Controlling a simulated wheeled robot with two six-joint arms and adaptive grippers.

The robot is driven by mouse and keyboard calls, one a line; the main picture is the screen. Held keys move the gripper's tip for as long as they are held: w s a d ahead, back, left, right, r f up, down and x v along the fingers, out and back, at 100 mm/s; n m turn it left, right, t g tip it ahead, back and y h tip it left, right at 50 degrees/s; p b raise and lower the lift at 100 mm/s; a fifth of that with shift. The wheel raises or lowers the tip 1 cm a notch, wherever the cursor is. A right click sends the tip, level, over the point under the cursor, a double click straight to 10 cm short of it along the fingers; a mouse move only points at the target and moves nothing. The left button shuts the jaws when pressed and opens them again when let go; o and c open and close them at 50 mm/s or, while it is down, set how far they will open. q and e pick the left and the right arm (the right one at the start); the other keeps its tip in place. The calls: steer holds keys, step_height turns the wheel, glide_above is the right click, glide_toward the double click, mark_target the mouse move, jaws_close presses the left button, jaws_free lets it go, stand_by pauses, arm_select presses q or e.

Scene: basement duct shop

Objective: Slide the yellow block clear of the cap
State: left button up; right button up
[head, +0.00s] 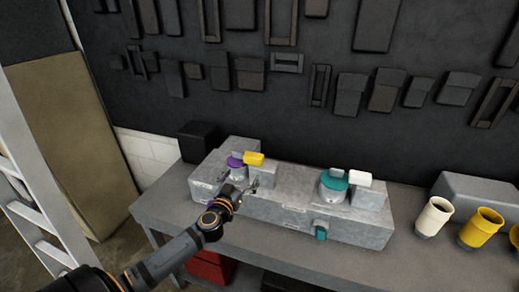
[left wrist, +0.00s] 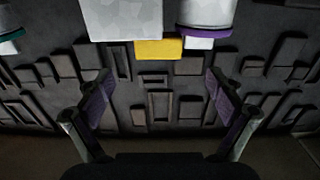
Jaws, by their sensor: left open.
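The yellow block (head: 254,159) sits at the top of the left part of a grey fixture, close beside the purple cap (head: 235,162). In the left wrist view the yellow block (left wrist: 158,49) shows ahead, beyond the fingertips, with the purple cap (left wrist: 207,33) to its right. My left gripper (head: 249,188) is in front of and below the block, its fingers apart and empty. Both fingers also show in the left wrist view (left wrist: 159,92), with nothing between them. The gripper hides part of the fixture's front. My right gripper does not show.
The grey fixture (head: 280,213) stands on a grey bench (head: 400,262). On its right part are a teal cap (head: 334,181) and a white block (head: 358,177). A cream cup (head: 434,216) and a yellow cup (head: 481,228) stand right. Dark tools hang on the wall behind.

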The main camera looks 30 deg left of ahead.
mark_target(251, 160)
arm_select(q)
steer(key=x, duration=0.8)
steer(key=shift+w+d+r+p, duration=0.1)
steer(key=shift+w+r+p, duration=0.1)
steer(key=shift+r+p, duration=0.15)
steer(key=shift+w+r, duration=0.15)
steer(key=shift+w, duration=0.35)
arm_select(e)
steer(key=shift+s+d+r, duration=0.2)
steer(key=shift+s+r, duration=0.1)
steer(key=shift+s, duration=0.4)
